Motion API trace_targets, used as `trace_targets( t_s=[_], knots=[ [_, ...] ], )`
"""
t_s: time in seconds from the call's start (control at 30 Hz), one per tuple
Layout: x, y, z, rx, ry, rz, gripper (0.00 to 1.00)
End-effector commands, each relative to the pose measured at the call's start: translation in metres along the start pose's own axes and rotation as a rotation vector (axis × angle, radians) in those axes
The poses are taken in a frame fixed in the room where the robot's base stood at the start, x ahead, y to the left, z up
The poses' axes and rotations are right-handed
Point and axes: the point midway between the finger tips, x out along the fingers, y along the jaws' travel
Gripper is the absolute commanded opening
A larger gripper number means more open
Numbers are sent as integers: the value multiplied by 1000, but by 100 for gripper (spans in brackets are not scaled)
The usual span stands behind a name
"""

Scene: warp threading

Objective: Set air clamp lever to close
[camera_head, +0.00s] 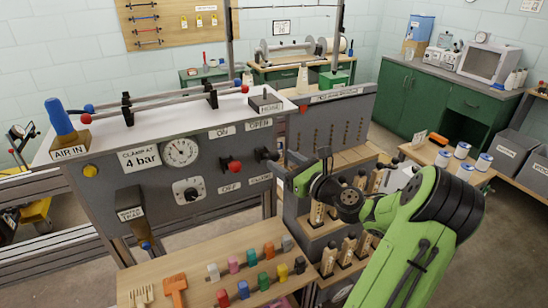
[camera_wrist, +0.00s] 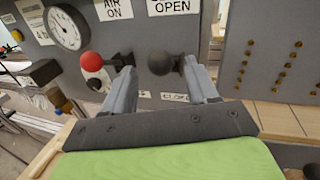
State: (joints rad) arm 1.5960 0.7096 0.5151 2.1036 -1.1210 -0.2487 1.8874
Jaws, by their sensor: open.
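The air clamp lever is a black ball knob (camera_wrist: 160,63) on the grey panel. It sits between an OPEN label (camera_wrist: 172,5) above and a CLOSE label (camera_wrist: 174,97) below, and it shows in the head view too (camera_head: 262,154). My gripper (camera_wrist: 159,68) is open, with one finger to each side of the knob in the wrist picture. I cannot tell whether either finger touches it. In the head view my gripper (camera_head: 283,165) is just right of the lever, and its fingers are small and partly hidden there.
A red-knobbed lever (camera_wrist: 91,64) stands close left of my left finger, between AIR ON and OFF labels. A pressure gauge (camera_head: 180,152) is farther left. Below are a wooden shelf with several coloured pegs (camera_head: 265,280) and a stepped rack of bobbins (camera_head: 330,258).

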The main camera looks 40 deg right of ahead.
Motion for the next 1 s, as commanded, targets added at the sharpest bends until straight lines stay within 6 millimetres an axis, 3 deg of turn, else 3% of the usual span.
trace_targets(
  t_s=[0.1, 0.2, 0.53, 0.9, 1.0],
  knots=[
    [25, 1, 0, -1, -2, 2, 58],
    [38, 0, 0, -1, 0, 1, 58],
    [45, 0, 0, 0, 1, -1, 58],
    [44, 0, 0, 0, 2, 0, 2],
    [44, 0, 0, 0, 2, 0, 0]
  ],
)
